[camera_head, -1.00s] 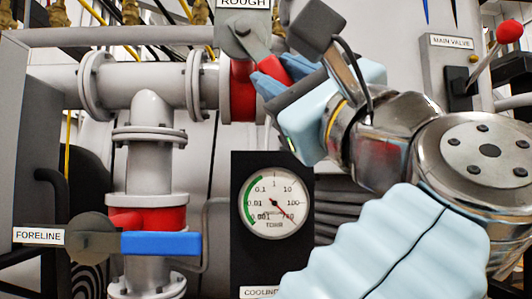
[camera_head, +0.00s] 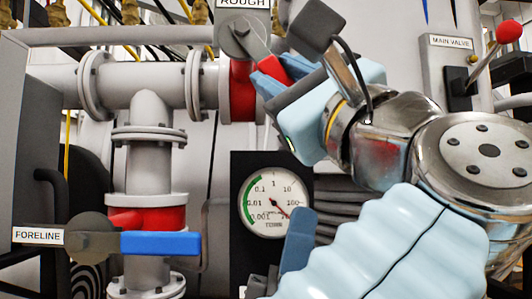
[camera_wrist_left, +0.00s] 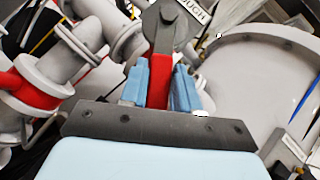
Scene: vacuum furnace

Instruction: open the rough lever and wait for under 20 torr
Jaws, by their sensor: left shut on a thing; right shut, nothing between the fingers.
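The rough lever has a grey pivot and arm (camera_head: 257,49) under the ROUGH label (camera_head: 243,4) and a red grip; it slants down to the right. My left gripper (camera_head: 272,76) is shut on that red grip, which shows between its blue fingers in the left wrist view (camera_wrist_left: 159,82). The round torr gauge (camera_head: 268,201) sits on a black panel; its needle points to the lower right, between 100 and the top end of the scale. My right gripper (camera_head: 290,250) is only partly in view, shut and empty, its blue fingertip overlapping the gauge's lower right edge.
The foreline lever (camera_head: 160,243) with a blue grip lies horizontal at lower left. Grey pipes (camera_head: 150,90) with flanges fill the left side. The main valve lever (camera_head: 484,66) with a red knob stands at upper right. My left arm crosses the right half.

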